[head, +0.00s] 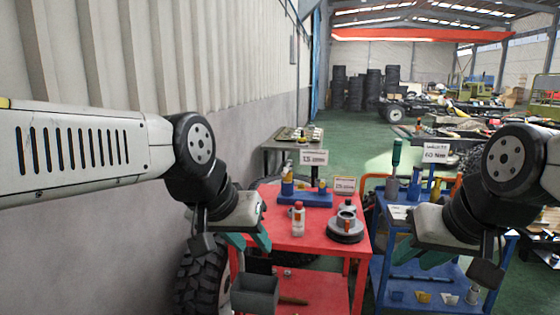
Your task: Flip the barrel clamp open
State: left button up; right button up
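A round grey piece with an orange part (346,230) sits at the right front of the red table; it may be the barrel clamp, but it is too small to tell whether it is open or shut. A blue fixture (306,199) with upright parts stands behind it on the same table. My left gripper (232,244) is left of the table's front part, its fingers spread and empty. My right gripper (445,262) is right of the red table, in front of the blue cart, its fingers spread and empty. Neither gripper appears to touch the round piece.
The red table (275,236) also holds a white bottle with a red cap (298,219) and a small sign (344,185). A blue cart (385,262) with tools stands right. A tyre (190,282) and grey bin (255,292) are low left. A wall closes the left side.

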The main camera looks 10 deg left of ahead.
aim_at(287, 169)
jog(key=i+j, duration=0.5)
jog(key=j, duration=0.25)
jog(key=i+j, duration=0.25)
jog(key=i+u, duration=0.25)
jog(key=i, duration=0.15)
jog(key=i+u, duration=0.3)
jog(key=i, duration=0.15)
